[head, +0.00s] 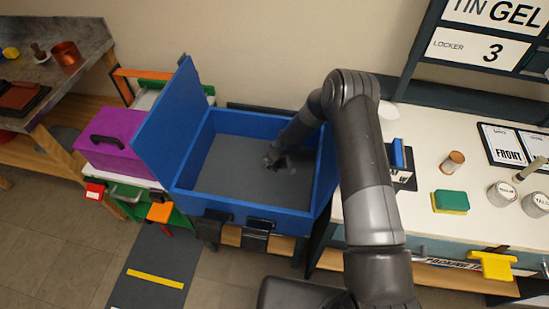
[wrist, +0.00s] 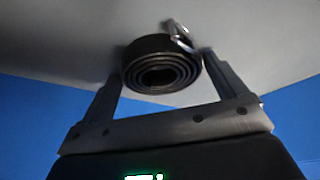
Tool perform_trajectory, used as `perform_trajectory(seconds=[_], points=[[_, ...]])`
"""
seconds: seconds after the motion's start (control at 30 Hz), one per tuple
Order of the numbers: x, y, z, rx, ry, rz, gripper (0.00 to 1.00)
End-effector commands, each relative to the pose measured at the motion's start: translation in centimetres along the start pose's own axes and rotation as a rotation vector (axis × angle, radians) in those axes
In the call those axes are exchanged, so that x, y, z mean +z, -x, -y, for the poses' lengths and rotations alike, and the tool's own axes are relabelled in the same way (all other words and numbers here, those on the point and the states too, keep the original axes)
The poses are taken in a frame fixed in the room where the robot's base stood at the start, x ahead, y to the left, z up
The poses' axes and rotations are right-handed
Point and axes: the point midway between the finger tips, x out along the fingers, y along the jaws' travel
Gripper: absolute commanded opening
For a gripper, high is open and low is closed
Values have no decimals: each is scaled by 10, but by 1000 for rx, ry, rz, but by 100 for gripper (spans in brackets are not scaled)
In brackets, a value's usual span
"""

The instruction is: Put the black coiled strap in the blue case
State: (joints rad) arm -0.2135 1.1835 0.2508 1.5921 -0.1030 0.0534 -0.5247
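The blue case (head: 255,213) stands open, its lid raised at the left and its grey floor showing. My gripper (head: 275,160) reaches down inside it, close to the floor. In the wrist view the black coiled strap (wrist: 160,68) is between the tips of my gripper (wrist: 163,65), with its metal buckle at the upper right. The fingers are spread to either side of the coil, with a slim gap at the left; the right tip is close to the buckle. The coil appears to be at the case floor. In the head view I cannot make the strap out clearly.
A purple box (head: 108,145) stands left of the case, beside the raised lid. The white counter (head: 420,200) at the right carries a green and yellow sponge (head: 450,202), tins and a wooden cylinder (head: 452,162). The case walls surround my gripper.

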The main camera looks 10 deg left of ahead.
Motion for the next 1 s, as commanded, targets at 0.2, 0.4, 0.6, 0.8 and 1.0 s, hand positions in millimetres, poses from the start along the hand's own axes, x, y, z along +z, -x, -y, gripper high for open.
perform_trajectory(seconds=[0.2,0.4,0.6,0.8,1.0], points=[[0,0,0,0,0,0,100],[-2,3,0,1,0,-1,100],[-2,27,-1,1,0,-2,100],[-2,65,-1,1,1,-2,100],[-1,98,-1,1,0,-1,100]])
